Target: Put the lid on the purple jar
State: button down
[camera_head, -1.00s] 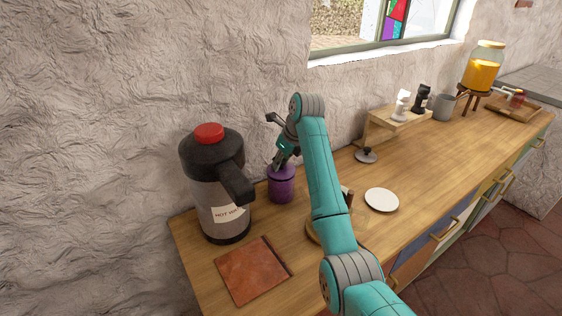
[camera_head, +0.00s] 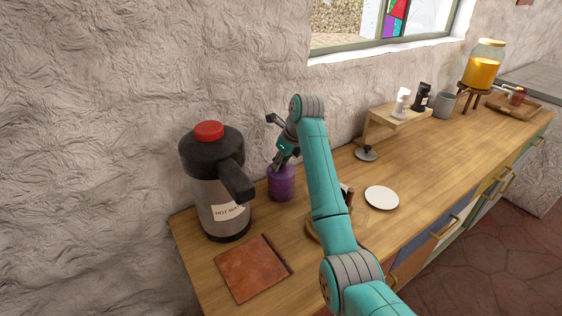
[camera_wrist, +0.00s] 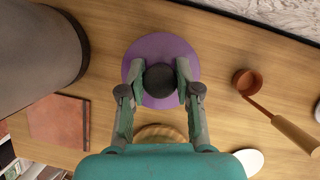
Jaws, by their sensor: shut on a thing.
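The purple jar (camera_head: 282,189) stands upright on the wooden counter, right of the big flask. My gripper (camera_head: 281,162) points down at the jar's top. In the wrist view my gripper (camera_wrist: 160,82) is shut on the dark round knob (camera_wrist: 160,77) of the purple lid (camera_wrist: 150,48), one finger on each side. The lid looks level and covers the jar from above. Whether the lid rests fully on the rim or sits slightly above it, I cannot tell.
The flask (camera_head: 214,185) with a red cap stands close on the left. A reddish-brown board (camera_head: 252,269) lies in front. A grey lid (camera_head: 366,153) and a white plate (camera_head: 382,198) lie to the right. A copper-coloured pan (camera_wrist: 246,82) shows in the wrist view.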

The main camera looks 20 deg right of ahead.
jog(key=shift+c, duration=1.2)
grip_release()
jog(key=shift+r, duration=0.1)
jog(key=shift+r, duration=3.4)
